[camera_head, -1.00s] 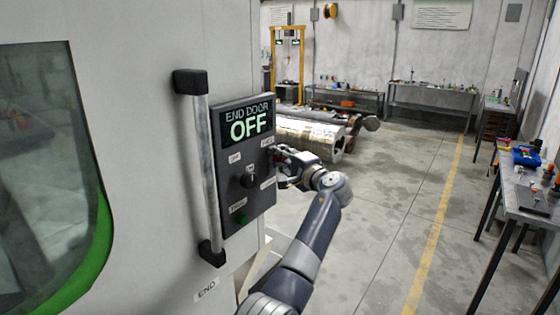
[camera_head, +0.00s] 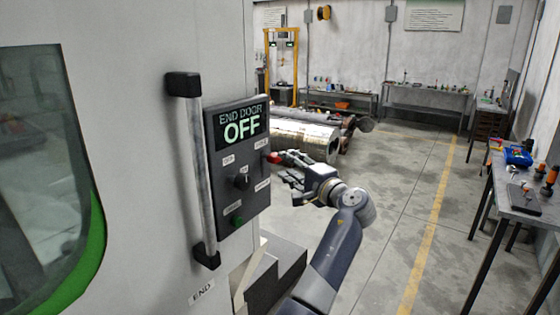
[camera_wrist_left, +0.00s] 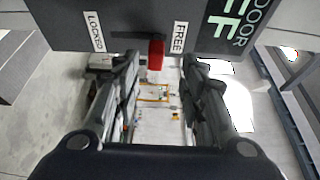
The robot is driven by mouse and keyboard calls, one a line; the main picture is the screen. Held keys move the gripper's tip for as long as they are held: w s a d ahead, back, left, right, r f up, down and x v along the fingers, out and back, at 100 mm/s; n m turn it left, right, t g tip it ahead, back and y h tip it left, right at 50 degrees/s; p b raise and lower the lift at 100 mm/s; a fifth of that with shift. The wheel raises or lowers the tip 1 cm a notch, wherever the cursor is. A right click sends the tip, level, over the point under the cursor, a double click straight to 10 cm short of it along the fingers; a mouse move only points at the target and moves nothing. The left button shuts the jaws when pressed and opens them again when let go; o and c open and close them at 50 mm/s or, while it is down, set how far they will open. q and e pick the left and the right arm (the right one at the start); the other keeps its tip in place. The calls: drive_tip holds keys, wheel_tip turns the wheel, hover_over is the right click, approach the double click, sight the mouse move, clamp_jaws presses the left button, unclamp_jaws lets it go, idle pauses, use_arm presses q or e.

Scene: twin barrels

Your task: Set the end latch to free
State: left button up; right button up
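The end door's dark control panel (camera_head: 238,165) has a lit screen reading "END DOOR OFF". The red latch handle (camera_head: 274,158) sticks out at the panel's right edge; it also shows in the left wrist view (camera_wrist_left: 155,55). There it sits at the end of a dark slot beside the FREE label (camera_wrist_left: 180,37), away from the LOCKED label (camera_wrist_left: 95,31). My left gripper (camera_head: 287,177) is just right of the panel. Its two fingers are spread apart (camera_wrist_left: 158,88), with nothing held between them. The red handle appears beyond the fingertips. My right gripper is not in view.
A vertical door handle (camera_head: 202,170) stands left of the panel. The panel also carries a black knob (camera_head: 241,182) and a green button (camera_head: 237,221). A metal cylinder (camera_head: 305,141) lies behind the gripper. A workbench (camera_head: 520,198) stands at the right; the floor between is clear.

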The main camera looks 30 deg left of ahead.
use_arm(q)
drive_tip(key=v, duration=0.3)
drive_tip(key=shift+s+d, duration=0.2)
drive_tip(key=shift+d, duration=0.1)
